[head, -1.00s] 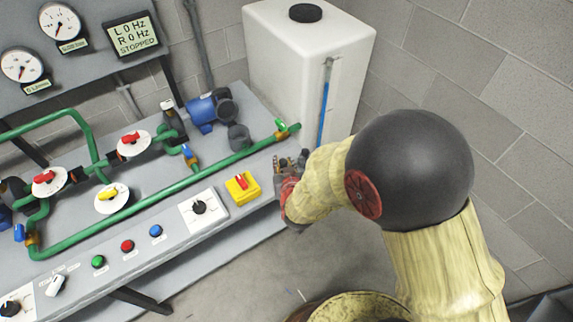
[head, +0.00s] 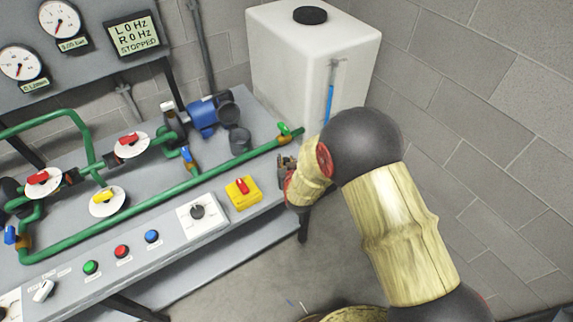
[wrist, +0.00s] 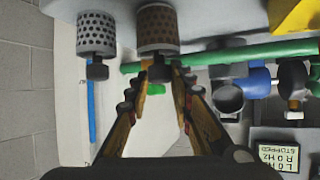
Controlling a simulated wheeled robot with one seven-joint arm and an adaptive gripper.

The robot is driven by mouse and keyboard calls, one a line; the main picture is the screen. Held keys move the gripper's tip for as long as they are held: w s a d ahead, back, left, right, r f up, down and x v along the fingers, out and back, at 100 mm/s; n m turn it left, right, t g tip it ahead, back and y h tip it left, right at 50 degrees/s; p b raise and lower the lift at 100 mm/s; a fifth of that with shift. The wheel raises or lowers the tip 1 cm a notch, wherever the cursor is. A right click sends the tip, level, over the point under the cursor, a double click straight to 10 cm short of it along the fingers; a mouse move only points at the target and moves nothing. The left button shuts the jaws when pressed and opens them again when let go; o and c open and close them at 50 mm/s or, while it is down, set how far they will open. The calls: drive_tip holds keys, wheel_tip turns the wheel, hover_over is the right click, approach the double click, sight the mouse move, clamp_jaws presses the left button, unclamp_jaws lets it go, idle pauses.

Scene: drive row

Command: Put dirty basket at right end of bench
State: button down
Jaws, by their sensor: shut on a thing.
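The dirty basket (wrist: 157,28) is a brown, perforated cylinder with a dark knob, at the top of the wrist view. My gripper (wrist: 160,68) has its fingertips on both sides of that knob and is shut on it. In the head view my gripper (head: 287,165) is at the right end of the bench (head: 262,207), and the basket cannot be made out there. A grey perforated basket (wrist: 97,35) with a dark knob is beside the brown one in the wrist view, a small gap apart. I cannot tell whether the brown basket touches the bench top.
A white tank (head: 300,65) with a blue level tube stands behind the bench's right end. A green pipe (head: 150,195) runs along the bench near my gripper. A yellow switch box (head: 243,193) is just left of the gripper. A block wall (head: 480,130) is at right.

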drive_tip(key=shift+f, duration=0.25)
drive_tip(key=shift+f, duration=0.2)
drive_tip(key=c, duration=1.6)
unclamp_jaws()
drive_tip(key=shift+o, duration=0.2)
drive_tip(key=shift+r, duration=0.1)
